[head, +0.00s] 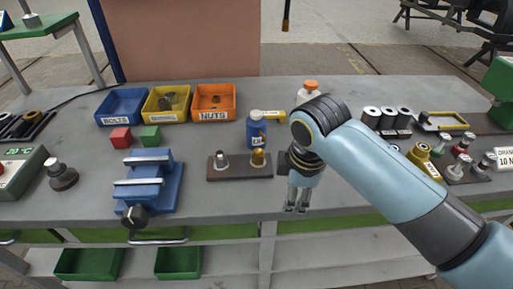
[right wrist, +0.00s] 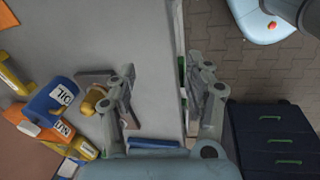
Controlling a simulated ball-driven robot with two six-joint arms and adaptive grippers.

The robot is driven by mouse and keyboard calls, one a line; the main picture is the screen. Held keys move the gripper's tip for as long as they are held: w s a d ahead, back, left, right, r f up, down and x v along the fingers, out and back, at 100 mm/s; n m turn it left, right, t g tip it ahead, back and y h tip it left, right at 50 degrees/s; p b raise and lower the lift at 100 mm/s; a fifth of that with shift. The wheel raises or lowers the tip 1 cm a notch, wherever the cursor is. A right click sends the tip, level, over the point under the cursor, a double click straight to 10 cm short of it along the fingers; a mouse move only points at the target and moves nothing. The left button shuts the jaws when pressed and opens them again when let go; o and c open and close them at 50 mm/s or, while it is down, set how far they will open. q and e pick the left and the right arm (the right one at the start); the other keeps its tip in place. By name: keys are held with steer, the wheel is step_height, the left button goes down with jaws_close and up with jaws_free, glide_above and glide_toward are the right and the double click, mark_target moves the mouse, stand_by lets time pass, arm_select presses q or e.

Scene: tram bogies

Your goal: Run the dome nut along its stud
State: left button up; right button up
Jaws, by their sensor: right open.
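A dark base plate (head: 239,172) lies on the bench near its front edge. On it stand a brass, dome-shaped nut (head: 258,158) at the right and a silver stud piece (head: 221,161) at the left. The stud under the brass nut is hidden. My right gripper (head: 296,207) points down to the right of the plate, at the bench's front edge. In the right wrist view the nut (right wrist: 93,99) lies left of the open fingers (right wrist: 162,66), partly covered by one finger. My left gripper is not in view.
A blue oil bottle (head: 256,133) stands close behind the nut. A white bottle with an orange cap (head: 308,92) is behind my right arm. A blue vise (head: 150,182) stands left of the plate. Bins, including an orange nuts bin (head: 214,102), line the back.

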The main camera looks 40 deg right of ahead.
mark_target(258, 151)
steer(key=w+n, duration=0.1)
steer(key=w, duration=0.1)
steer(key=w+r+n, duration=0.1)
steer(key=w+n, duration=0.1)
steer(key=w+d+r+n, duration=0.1)
steer(key=w+n, duration=0.1)
steer(key=shift+w+r+g+p, duration=0.1)
steer(key=shift+r+g+p, duration=0.1)
steer(key=shift+g+p, duration=0.2)
steer(key=w+r+n, duration=0.2)
steer(key=n, duration=0.1)
steer(key=w+r+n, duration=0.2)
steer(key=w+n, duration=0.1)
steer(key=w+r+n+g+p, duration=0.1)
steer(key=w+r+n, duration=0.1)
steer(key=w+n, duration=0.1)
steer(key=shift+w+d+y, duration=0.1)
steer(key=shift+d+y, duration=0.2)
steer(key=shift+n, duration=0.7)
steer(key=f, duration=0.9)
steer(key=shift+w+f, duration=0.35)
steer(key=shift+f, duration=0.05)
arm_select(q)
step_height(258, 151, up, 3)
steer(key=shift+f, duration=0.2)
steer(key=shift+p, duration=0.3)
arm_select(e)
steer(key=shift+c, duration=0.3)
